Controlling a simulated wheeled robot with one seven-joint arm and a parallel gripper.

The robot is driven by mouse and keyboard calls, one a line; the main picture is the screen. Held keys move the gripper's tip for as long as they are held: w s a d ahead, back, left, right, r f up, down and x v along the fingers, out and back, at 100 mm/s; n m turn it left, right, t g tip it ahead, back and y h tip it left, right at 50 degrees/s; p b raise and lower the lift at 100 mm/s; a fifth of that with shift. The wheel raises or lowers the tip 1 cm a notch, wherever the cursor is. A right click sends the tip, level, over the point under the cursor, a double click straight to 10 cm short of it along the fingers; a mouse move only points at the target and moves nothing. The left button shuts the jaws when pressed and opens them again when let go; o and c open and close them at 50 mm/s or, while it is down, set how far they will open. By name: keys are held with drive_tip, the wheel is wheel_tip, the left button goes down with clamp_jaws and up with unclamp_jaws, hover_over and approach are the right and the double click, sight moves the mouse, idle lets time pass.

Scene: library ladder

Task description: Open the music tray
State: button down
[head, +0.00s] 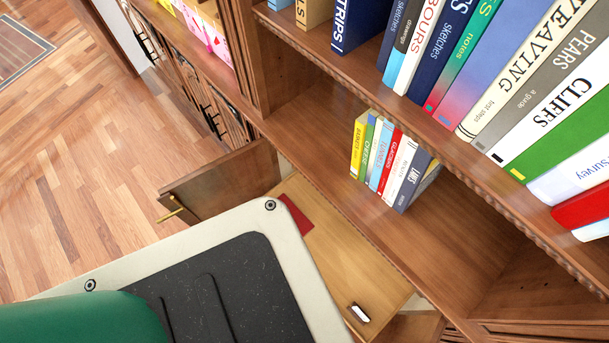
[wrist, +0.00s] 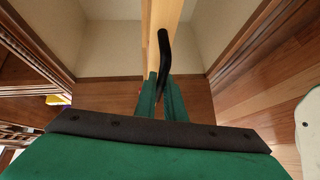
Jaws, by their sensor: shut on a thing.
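The music tray (head: 345,255) is a light wood board below the bookshelf in the head view, with a red flat item (head: 295,214) on it. My own body covers its left part. In the wrist view the tray's light wood (wrist: 161,22) runs upright at the top middle, with a black bar handle (wrist: 164,52) at its end. My green gripper (wrist: 161,88) is shut on the black handle. My gripper is hidden in the head view.
A wooden cabinet door (head: 225,180) with a brass handle (head: 170,215) stands open to the left of the tray. Small books (head: 390,165) stand on the shelf above. Larger books (head: 480,65) fill the upper shelf. Wood floor (head: 80,150) is clear at left.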

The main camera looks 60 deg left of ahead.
drive_tip(key=shift+s+d, duration=0.15)
drive_tip(key=shift+s, duration=0.35)
drive_tip(key=c, duration=1.8)
unclamp_jaws()
drive_tip(key=shift+c, duration=0.2)
drive_tip(key=v, duration=1)
drive_tip(key=shift+s+d, duration=0.25)
drive_tip(key=shift+d, duration=0.05)
drive_tip(key=shift+r, duration=0.1)
drive_tip(key=w+d+r+m+t+h, duration=0.2)
drive_tip(key=w+r+m+h, duration=0.2)
drive_tip(key=r+m, duration=0.5)
drive_tip(key=w+d+r+m+t+h, duration=0.2)
drive_tip(key=w+r+m+h, duration=0.3)
drive_tip(key=r, duration=1.1)
drive_tip(key=w+d+r+m+t+h, duration=0.1)
drive_tip(key=w+d+r+m+h, duration=0.2)
drive_tip(key=w+r+m, duration=0.4)
wheel_tip(320, 180, up, 5)
drive_tip(key=m+h, duration=0.1)
drive_tip(key=m, duration=0.5)
drive_tip(key=shift+w+d+r+m+t, duration=0.2)
drive_tip(key=shift+w+d+m+t, duration=0.1)
drive_tip(key=shift+t, duration=0.1)
